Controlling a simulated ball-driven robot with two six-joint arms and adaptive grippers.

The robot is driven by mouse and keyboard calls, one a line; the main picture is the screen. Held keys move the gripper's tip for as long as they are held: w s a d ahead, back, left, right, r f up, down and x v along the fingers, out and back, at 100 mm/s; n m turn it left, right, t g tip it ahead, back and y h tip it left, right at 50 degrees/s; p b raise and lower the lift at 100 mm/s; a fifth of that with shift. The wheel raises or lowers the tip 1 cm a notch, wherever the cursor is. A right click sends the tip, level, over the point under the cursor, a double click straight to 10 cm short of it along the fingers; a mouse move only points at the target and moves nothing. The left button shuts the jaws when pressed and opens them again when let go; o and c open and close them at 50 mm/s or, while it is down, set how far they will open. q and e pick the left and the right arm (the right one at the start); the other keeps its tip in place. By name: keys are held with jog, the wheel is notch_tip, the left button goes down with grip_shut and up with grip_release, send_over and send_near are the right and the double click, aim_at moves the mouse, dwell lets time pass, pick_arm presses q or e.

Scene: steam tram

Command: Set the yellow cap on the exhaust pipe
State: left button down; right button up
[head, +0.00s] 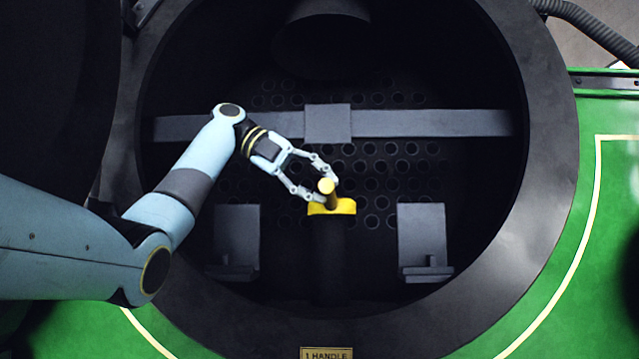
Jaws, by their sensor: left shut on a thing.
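My left gripper (325,182) is shut on the cap's handle, just below the knob. The dark exhaust pipe (331,262) stands upright directly below the cap, inside the round opening. The cap lines up with the pipe's top and hides its mouth. I cannot tell whether the cap rests on the pipe or hovers just above it. My right gripper is not in view.
A thick dark ring (548,170) surrounds the opening. A grey crossbar (430,123) spans it behind my gripper. Grey brackets stand left (237,235) and right (422,238) of the pipe. A wide dark pipe (322,40) hangs above. A "1 HANDLE" plate (326,353) is at the bottom.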

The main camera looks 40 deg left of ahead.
pick_arm(q)
jog(key=shift+s, duration=0.3)
dwell(0.8)
jog(key=shift+f+b, duration=0.15)
jog(key=shift+b, duration=0.2)
notch_tip(320, 180, down, 4)
jog(key=shift+s+r+b, duration=0.15)
jog(key=shift+r+b, duration=0.05)
jog(key=shift+b, duration=1)
